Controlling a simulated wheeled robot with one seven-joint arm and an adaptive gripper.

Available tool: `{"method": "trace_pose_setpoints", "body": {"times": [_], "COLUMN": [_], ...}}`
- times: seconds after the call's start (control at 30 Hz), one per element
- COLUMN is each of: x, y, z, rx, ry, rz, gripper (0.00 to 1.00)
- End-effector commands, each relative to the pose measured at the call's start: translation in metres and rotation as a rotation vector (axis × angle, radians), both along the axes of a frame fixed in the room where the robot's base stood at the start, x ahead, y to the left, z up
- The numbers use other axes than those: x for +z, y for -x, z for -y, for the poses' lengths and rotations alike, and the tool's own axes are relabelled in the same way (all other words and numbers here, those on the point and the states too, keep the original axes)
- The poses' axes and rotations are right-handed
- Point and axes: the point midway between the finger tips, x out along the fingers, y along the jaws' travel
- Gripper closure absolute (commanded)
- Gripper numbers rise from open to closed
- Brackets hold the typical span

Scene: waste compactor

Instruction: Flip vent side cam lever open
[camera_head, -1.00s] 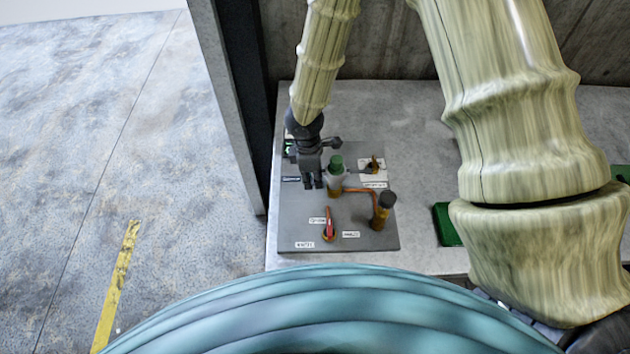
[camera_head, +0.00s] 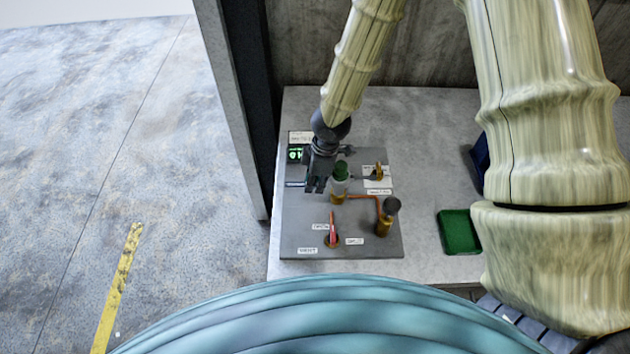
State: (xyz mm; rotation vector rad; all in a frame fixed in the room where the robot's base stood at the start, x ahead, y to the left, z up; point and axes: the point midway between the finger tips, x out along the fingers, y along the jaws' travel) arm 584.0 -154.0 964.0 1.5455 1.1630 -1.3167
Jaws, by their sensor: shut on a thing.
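My gripper (camera_head: 317,185) is at the left part of a grey panel (camera_head: 300,225), pointing down, right beside a pale fitting with a green cap (camera_head: 341,171). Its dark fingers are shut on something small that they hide. No cam lever can be made out clearly at the fingers, and I cannot tell which lever is the vent side one. A red lever (camera_head: 333,228) stands on the panel's front part. A brass fitting with a dark cap (camera_head: 386,216) stands to the right, joined by a copper-coloured pipe. A small yellow-orange handle (camera_head: 380,171) sits on a pale plate behind it.
A display with green digits (camera_head: 295,154) is left of my gripper. A green tray (camera_head: 459,232) lies on the grey bench (camera_head: 430,120) right of the panel. A dark post (camera_head: 238,100) stands close on the left. The wall is behind.

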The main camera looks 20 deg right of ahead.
Motion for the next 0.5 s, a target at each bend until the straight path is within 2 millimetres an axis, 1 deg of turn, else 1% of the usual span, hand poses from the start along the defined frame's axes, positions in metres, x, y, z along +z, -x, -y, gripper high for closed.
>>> {"method": "trace_pose_setpoints", "body": {"times": [0.03,0.07,0.1,0.17,0.2,0.5], "x": [0.0000,0.0000,0.0000,0.0000,-0.0001,0.0007], "y": [-0.0007,-0.0007,-0.0006,-0.0005,-0.0004,-0.0001], "z": [0.0006,0.0006,0.0006,0.0006,0.0005,0.0003], "rx": [-0.001,-0.001,-0.001,0.000,0.000,0.000], "ry": [0.001,0.001,0.001,0.001,0.001,0.001], "rz": [0.001,0.001,0.001,0.001,0.001,0.000], "gripper": [1.00,0.81,0.73,0.62,0.61,0.61]}}
